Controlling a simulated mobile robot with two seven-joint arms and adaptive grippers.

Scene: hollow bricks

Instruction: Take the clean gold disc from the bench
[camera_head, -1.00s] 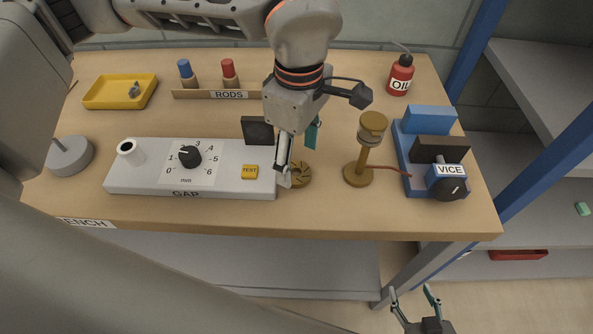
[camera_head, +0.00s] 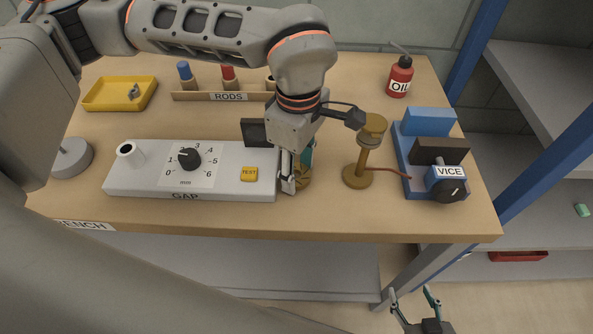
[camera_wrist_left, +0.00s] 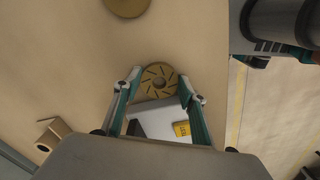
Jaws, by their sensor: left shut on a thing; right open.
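The gold disc (camera_head: 305,182), round with dark radial slots and a centre hole, is at the bench top just right of the GAP box. My left gripper (camera_head: 297,184) is down over it and shut on it, partly hiding it in the head view. In the left wrist view the disc (camera_wrist_left: 160,77) sits between the two fingertips (camera_wrist_left: 160,84), its slotted face showing. I cannot tell any clearance between disc and bench. My right gripper (camera_head: 416,301) is open and empty, low in front of the bench (camera_head: 340,215).
The GAP box (camera_head: 225,185) with dial and TEST button is close on the left. A gold stand (camera_head: 357,176) and the blue VICE (camera_head: 408,165) stand to the right. A yellow tray (camera_head: 100,104), RODS rack (camera_head: 200,96) and OIL bottle (camera_head: 400,77) are farther back.

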